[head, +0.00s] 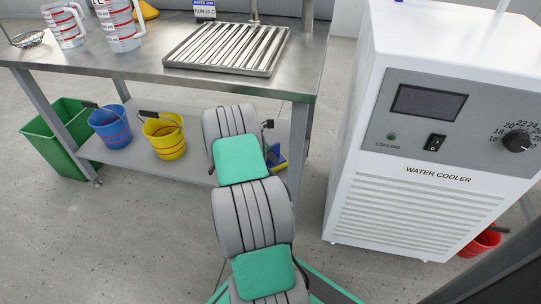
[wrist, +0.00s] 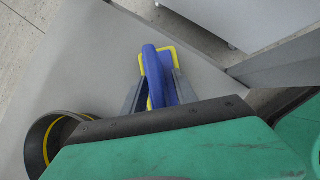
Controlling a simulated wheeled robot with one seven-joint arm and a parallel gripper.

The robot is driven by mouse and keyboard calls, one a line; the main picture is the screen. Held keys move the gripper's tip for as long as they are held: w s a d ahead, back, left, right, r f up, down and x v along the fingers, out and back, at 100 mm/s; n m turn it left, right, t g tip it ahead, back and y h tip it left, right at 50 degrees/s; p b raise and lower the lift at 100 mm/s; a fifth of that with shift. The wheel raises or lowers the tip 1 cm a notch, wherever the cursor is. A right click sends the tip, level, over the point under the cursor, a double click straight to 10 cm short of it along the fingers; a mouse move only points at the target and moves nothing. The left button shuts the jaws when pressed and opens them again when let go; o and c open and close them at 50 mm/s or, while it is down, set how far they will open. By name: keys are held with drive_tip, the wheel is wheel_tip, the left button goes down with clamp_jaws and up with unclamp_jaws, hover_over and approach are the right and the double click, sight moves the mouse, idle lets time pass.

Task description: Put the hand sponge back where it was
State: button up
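The hand sponge (wrist: 158,72) has a blue handle on a yellow-edged base. In the wrist view it sits between the two grey fingers of my gripper (wrist: 159,79), which press close on both sides of the blue handle. In the head view only a bit of the blue and yellow sponge (head: 280,157) shows beside my arm, at the right end of the lower shelf (head: 190,150). My gripper is hidden behind my arm there. I cannot tell whether the sponge touches the shelf.
A yellow bucket (head: 165,136), a blue bucket (head: 110,127) and a green bin (head: 62,138) stand to the left. A table leg (head: 298,150) is close right of the sponge. The water cooler (head: 430,200) stands further right. The steel tabletop (head: 130,62) overhangs the shelf.

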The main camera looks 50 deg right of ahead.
drive_tip(key=p+v, duration=0.1)
drive_tip(key=v, duration=0.1)
drive_tip(key=p+v, duration=0.2)
drive_tip(key=v, duration=0.1)
drive_tip(key=shift+d+r, duration=0.2)
drive_tip(key=w+a+p, duration=0.4)
drive_tip(key=w+a, duration=0.1)
drive_tip(key=a, duration=0.7)
drive_tip(key=a+r+m+t+y, duration=0.25)
drive_tip(key=a+r+m, duration=0.35)
drive_tip(key=a+r, duration=0.85)
drive_tip(key=s+a+r+m+t+y, duration=0.1)
drive_tip(key=s+a+r+m, duration=0.1)
drive_tip(key=s+a, duration=0.5)
drive_tip(key=s+a+r+m+y, duration=0.2)
drive_tip(key=s+a+m, duration=0.3)
drive_tip(key=a, duration=0.7)
drive_tip(key=s+r, duration=0.1)
drive_tip(key=s, duration=0.1)
drive_tip(key=shift+s+a+r+m+t, duration=0.3)
drive_tip(key=shift+s+r+t, duration=0.05)
